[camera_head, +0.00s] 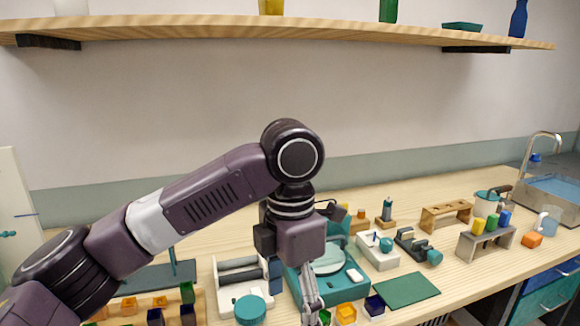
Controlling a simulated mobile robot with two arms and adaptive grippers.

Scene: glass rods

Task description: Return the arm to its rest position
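My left arm comes in from the left and reaches across the bench in the head view. Its wrist hangs downward, and my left gripper (312,305) points down at the bottom middle, over the near side of the teal device (348,286). The gripper is seen edge-on and partly cut off by the frame's lower edge, so its opening and anything between its fingers cannot be made out. My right gripper is not in view.
Small colored glass blocks (346,313) lie near the gripper. A white device with a teal knob (250,308) stands left of it. A teal mat (406,291), a grey rack (487,243) with colored cylinders and a sink (552,196) are rightward. A shelf (300,33) runs above.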

